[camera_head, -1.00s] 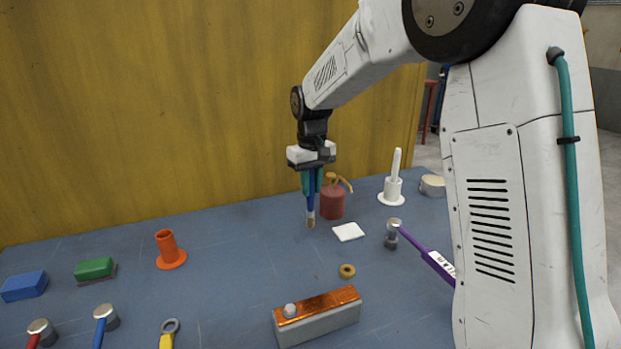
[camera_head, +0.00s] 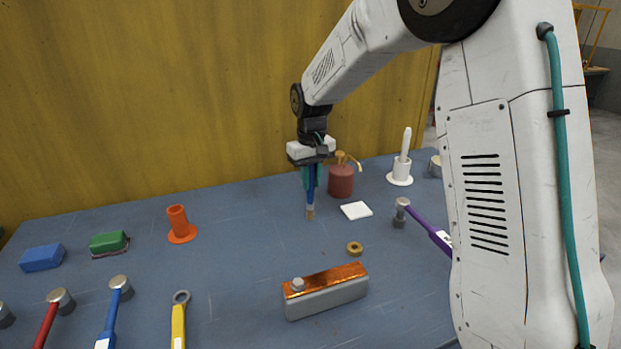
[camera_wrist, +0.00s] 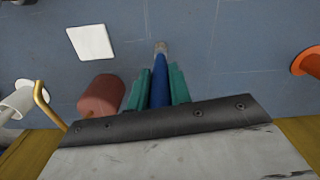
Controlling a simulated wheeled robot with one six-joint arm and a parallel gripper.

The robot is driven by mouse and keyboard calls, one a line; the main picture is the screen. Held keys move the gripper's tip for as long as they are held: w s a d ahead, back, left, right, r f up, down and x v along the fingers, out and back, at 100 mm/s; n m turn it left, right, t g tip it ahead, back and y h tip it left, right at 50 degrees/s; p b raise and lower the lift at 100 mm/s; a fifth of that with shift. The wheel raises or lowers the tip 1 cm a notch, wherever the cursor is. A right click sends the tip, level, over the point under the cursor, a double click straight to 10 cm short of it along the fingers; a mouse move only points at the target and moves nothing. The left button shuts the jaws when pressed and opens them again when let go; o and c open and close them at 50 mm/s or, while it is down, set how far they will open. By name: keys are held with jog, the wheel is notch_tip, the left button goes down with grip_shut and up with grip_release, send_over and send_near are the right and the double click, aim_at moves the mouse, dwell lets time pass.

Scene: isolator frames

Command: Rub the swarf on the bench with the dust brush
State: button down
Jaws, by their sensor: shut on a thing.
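The dust brush has a blue handle (camera_head: 311,192) and a tan tip that points down. My gripper (camera_head: 311,180), with green fingers, is shut on the handle. The brush is roughly upright, its tip close above or on the blue bench (camera_head: 240,260); I cannot tell if it touches. In the wrist view the blue handle (camera_wrist: 160,85) runs between the green fingers, with the tip over plain bench surface. I cannot clearly make out any swarf on the bench in either view.
A white pad (camera_head: 356,210) and red oil can (camera_head: 341,182) stand right of the brush. An orange holder (camera_head: 179,226) is left. A copper-topped block (camera_head: 327,295) and brass ring (camera_head: 355,248) are nearer. Hammers and a yellow wrench (camera_head: 179,322) line the front left.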

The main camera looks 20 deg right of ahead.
notch_tip(320, 180, up, 8)
jog(key=d, duration=0.2)
jog(key=shift+d, duration=0.25)
dwell(0.5)
dwell(0.4)
